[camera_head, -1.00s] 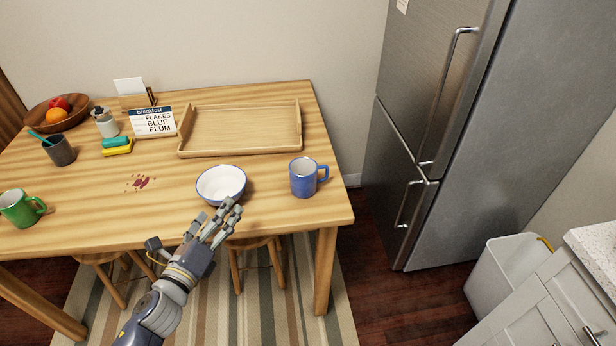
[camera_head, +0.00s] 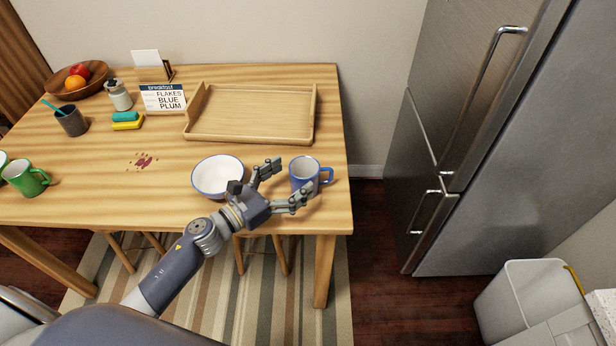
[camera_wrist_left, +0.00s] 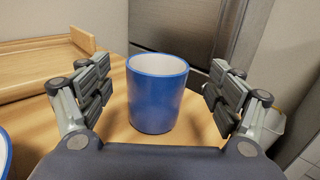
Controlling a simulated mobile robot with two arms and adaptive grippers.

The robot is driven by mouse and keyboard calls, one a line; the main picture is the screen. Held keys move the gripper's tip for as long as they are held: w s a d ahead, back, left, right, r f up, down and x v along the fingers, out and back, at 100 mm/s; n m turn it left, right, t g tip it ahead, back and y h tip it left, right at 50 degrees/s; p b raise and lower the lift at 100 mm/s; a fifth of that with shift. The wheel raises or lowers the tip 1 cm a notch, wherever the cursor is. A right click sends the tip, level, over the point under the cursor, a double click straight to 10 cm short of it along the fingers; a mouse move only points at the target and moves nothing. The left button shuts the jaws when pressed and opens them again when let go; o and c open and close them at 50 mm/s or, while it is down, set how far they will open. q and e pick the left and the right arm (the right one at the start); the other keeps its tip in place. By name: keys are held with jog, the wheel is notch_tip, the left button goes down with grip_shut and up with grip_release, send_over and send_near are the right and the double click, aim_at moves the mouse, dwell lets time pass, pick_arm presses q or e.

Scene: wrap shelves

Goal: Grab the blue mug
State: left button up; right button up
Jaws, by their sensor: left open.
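The blue mug (camera_head: 304,174) stands upright near the right front corner of the wooden table, its handle pointing right. My left gripper (camera_head: 281,183) is open just left of the mug, its fingers pointing toward it. In the left wrist view the mug (camera_wrist_left: 156,98) stands between the spread fingers of the gripper (camera_wrist_left: 157,92), with a gap on both sides. Its handle is hidden there. My right gripper is not in view.
A white bowl with a blue rim (camera_head: 218,174) stands just left of my gripper. A wooden tray (camera_head: 255,137) lies behind. Green mugs (camera_head: 25,180) stand at the left. A card (camera_head: 163,99) stands at the back. The table's right edge (camera_head: 345,150) is close to the mug.

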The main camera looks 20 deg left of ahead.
aim_at(315, 162)
pick_arm(q)
jog(key=shift+p+x, duration=0.3)
jog(key=shift+x, duration=0.75)
jog(key=x, duration=0.3)
jog(key=shift+w+a+f+p, duration=0.1)
jog(key=shift+w+f+p, duration=0.05)
jog(key=shift+f+p, duration=0.2)
jog(key=shift+w, duration=0.1)
jog(key=shift+c, duration=0.6)
jog(key=c, duration=1.2)
jog(key=shift+r, duration=0.1)
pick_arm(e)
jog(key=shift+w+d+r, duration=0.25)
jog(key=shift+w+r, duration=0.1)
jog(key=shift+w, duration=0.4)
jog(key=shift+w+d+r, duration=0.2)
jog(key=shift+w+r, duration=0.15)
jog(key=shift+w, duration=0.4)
